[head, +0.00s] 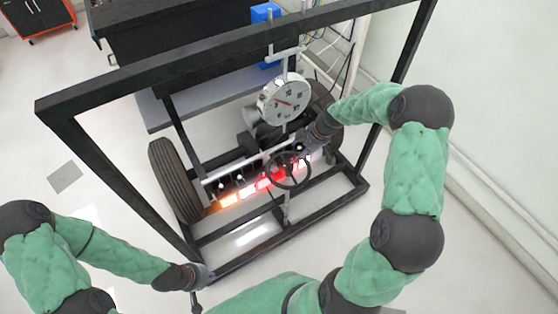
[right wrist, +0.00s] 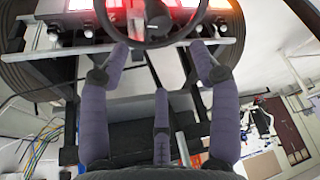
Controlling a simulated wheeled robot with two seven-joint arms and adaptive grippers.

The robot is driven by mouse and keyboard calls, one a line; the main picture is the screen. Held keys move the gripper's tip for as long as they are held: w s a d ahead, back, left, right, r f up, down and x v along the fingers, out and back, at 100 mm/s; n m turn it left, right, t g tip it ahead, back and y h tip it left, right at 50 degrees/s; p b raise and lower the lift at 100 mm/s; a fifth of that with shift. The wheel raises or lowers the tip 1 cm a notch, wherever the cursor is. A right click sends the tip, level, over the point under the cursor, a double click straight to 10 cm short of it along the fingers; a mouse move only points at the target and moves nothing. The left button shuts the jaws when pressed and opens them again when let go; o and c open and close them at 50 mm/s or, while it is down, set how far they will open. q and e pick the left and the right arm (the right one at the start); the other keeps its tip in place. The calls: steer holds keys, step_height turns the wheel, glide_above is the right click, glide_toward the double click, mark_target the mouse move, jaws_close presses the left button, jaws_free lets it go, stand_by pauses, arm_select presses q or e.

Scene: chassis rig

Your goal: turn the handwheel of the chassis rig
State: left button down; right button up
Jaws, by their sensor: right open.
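The black handwheel (head: 287,171) sits at the front of the chassis rig, in front of a row of red and orange lit panels (head: 229,200). In the right wrist view the handwheel (right wrist: 154,15) fills the top middle, its lower rim facing me. My right gripper (head: 309,146) reaches in from the right, just behind and above the wheel. In the right wrist view its fingers (right wrist: 160,54) are spread, with the tips near the lower rim and nothing between them. I cannot tell whether they touch the rim. My left gripper (head: 199,283) is low by the rig's front left corner; its fingers are too small to read.
A round white dial gauge (head: 285,100) stands above the wheel. Black frame bars (head: 110,172) surround the rig, with tyres (head: 174,180) at both sides. A dark bench (head: 160,45) with a blue box (head: 266,12) is behind. Pale floor lies open at left.

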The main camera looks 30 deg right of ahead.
mark_target(289, 164)
steer(key=b+x, duration=0.3)
steer(key=x, duration=0.7)
steer(key=shift+w+f, duration=0.15)
steer(key=shift+f, duration=0.2)
steer(key=shift+c, duration=0.3)
jaws_close()
steer(key=shift+a, duration=0.1)
